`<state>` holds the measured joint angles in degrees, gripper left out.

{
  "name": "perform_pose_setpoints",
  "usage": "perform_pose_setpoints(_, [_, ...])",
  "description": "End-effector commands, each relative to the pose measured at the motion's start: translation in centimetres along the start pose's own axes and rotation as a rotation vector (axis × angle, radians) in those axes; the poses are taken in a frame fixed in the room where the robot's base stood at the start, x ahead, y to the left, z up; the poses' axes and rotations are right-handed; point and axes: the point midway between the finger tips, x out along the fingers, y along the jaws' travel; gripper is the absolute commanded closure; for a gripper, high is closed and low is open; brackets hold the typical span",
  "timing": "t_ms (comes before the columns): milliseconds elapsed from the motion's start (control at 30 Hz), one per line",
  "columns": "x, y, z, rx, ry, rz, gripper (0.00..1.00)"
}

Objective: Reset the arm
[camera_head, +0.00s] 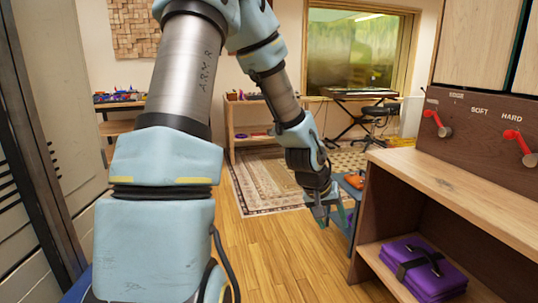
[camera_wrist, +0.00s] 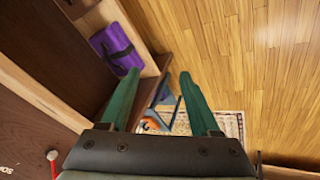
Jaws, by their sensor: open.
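My gripper (camera_head: 327,213) hangs at the end of my light blue arm, right of the middle in the head view, beside the wooden shelf unit. In the wrist view my gripper (camera_wrist: 158,98) shows two green fingers spread apart with nothing between them that they touch. A small blue stand or table with an orange item (camera_head: 355,181) is behind the gripper in the head view. The orange item also shows below and beyond the fingers in the wrist view (camera_wrist: 152,124). My arm hides much of the room's middle.
A wooden shelf unit (camera_head: 470,190) stands close on the right, with a purple case (camera_head: 422,268) on its lower shelf and red levers (camera_head: 437,122) above. A dark-edged cabinet (camera_head: 60,130) is on the left. The wooden floor (camera_head: 275,255) and a rug (camera_head: 265,180) lie between.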

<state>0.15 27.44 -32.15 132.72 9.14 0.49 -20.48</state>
Motion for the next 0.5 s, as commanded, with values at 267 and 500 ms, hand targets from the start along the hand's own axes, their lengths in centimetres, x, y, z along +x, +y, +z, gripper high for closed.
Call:
perform_pose_setpoints(267, [-9.8, -12.2, 5.2, -0.041, -0.1, -0.296, 0.37])
perform_pose_setpoints(500, [-15.6, -16.0, 9.9, -0.125, -0.161, -0.357, 0.37])
